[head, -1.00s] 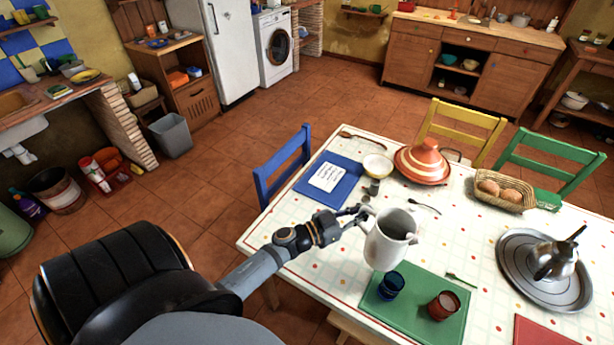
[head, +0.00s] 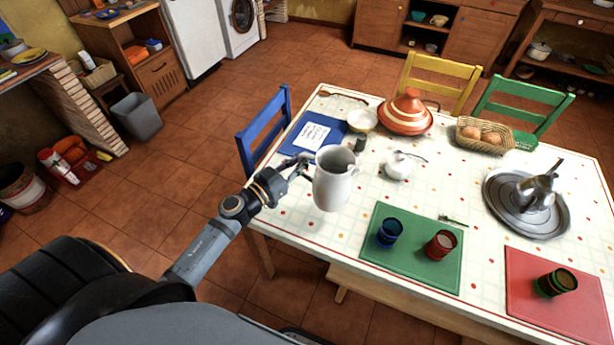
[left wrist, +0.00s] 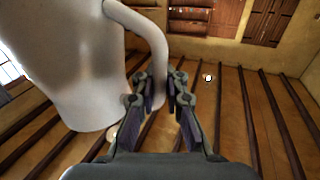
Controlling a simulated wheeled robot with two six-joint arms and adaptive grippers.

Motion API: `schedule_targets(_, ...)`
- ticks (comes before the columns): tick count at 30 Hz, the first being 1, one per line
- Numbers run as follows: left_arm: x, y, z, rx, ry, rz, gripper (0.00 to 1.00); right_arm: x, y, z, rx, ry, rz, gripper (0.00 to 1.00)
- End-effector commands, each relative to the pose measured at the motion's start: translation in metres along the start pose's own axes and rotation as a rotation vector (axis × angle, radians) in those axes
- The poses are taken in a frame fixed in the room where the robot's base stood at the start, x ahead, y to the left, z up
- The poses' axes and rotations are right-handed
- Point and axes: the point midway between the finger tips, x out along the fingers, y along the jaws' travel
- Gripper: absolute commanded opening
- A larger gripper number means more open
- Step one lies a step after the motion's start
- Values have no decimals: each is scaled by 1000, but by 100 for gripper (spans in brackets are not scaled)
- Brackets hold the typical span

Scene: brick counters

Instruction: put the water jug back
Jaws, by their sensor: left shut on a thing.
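The white water jug (head: 333,182) is upright, near the left edge of the table (head: 300,218) in the head view. My left gripper (head: 304,168) is on the jug's left side, shut on its handle. In the left wrist view the jug (left wrist: 75,60) fills the upper left, and its handle (left wrist: 154,45) runs down between the fingers of the gripper (left wrist: 162,92). The jug appears raised over the tablecloth, but the gap under it is hard to judge. My right gripper is out of view.
A green mat (head: 408,265) holds a blue cup (head: 389,232) and a red cup (head: 440,244). A small white pot (head: 398,166), a striped tagine (head: 405,112), a bread basket (head: 482,135) and a kettle on a round tray (head: 497,205) stand beyond. Tablecloth left of the mat is clear.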

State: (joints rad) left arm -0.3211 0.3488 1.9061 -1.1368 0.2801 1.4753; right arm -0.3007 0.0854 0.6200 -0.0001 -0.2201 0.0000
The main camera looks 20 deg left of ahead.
Motion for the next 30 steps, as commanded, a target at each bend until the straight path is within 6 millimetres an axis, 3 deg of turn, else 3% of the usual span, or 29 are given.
schedule_targets(3,19,-24,13,-2,8,1,0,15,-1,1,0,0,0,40)
schedule_targets(6,27,-36,37,-5,7,1,0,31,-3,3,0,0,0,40)
schedule_targets(12,40,-53,59,-5,8,2,0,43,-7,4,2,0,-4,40)
schedule_targets(20,44,-58,65,-5,7,3,0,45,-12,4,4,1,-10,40)
schedule_targets(26,45,-61,94,-6,6,2,0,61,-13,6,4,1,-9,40)
schedule_targets(30,45,-61,100,-5,8,3,0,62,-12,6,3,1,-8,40)
